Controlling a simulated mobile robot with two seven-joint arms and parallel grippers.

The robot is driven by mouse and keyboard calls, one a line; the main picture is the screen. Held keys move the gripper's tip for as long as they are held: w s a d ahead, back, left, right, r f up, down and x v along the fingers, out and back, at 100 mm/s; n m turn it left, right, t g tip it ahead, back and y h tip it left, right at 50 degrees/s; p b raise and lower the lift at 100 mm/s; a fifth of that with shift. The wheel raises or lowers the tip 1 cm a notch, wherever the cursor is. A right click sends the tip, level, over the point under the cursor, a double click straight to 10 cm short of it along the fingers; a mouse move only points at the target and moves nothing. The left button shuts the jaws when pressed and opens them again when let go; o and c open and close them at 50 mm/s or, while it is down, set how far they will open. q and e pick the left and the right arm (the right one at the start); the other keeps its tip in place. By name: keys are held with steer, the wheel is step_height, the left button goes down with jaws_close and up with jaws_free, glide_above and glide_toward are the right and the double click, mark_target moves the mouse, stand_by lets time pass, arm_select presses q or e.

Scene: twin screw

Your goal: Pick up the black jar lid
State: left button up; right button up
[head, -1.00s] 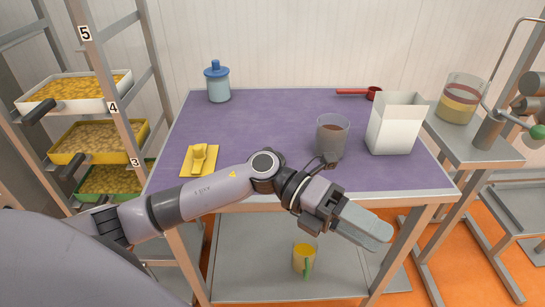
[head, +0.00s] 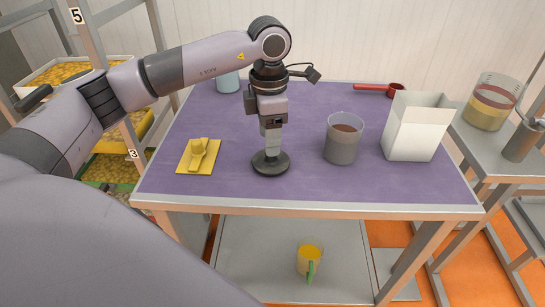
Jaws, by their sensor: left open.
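The black jar lid (head: 270,163) is a dark round disc lying flat on the purple mat, near the middle of the table's front half. My left gripper (head: 271,149) points straight down just above the lid's centre. It is open, though its fingers look close together from here. I cannot tell whether the fingertips touch the lid or stay slightly apart from it. My right gripper is out of view.
A yellow block on a yellow plate (head: 198,157) lies left of the lid. A clear beaker with brown contents (head: 342,141) and a white open container (head: 416,127) stand to the right. A red scoop (head: 380,89) lies behind. A blue jar (head: 228,82) is partly hidden by my arm.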

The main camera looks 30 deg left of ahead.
mark_target(264, 165)
arm_select(q)
steer(key=shift+w+f+p, duration=0.15)
steer(key=shift+f+p, duration=0.05)
steer(key=shift+f, duration=1)
steer(key=shift+w+f+p, duration=0.15)
steer(key=shift+f+p, duration=0.05)
steer(key=shift+f, duration=0.95)
jaws_close()
steer(key=shift+r, duration=0.1)
